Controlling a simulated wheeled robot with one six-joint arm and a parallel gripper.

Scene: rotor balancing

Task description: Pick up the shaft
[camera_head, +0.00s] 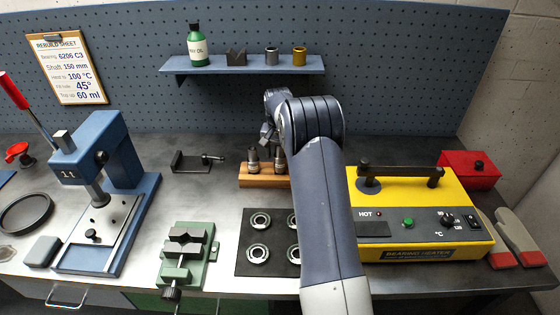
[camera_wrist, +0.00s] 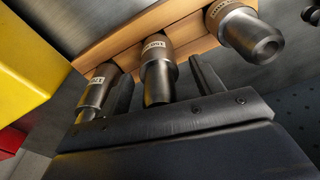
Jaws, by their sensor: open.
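Three grey metal shafts with pale labels stand in a wooden rack (camera_wrist: 112,42). In the wrist view they are the left shaft (camera_wrist: 96,92), the middle shaft (camera_wrist: 158,68) and the right shaft (camera_wrist: 243,34). The label writing is too small to read surely. My gripper (camera_wrist: 163,76) is open, with one finger on each side of the middle shaft; I cannot tell whether either finger touches it. In the head view the rack (camera_head: 262,181) sits mid-bench with two shafts (camera_head: 253,161) showing; my arm hides its right part and most of my gripper.
A yellow bearing heater (camera_head: 425,225) stands right of my arm, with a red box (camera_head: 470,168) behind it. A green vise (camera_head: 186,255) and a dark mat (camera_head: 255,268) with bearing rings lie in front. A blue press (camera_head: 105,190) stands left. A shelf (camera_head: 243,66) hangs above.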

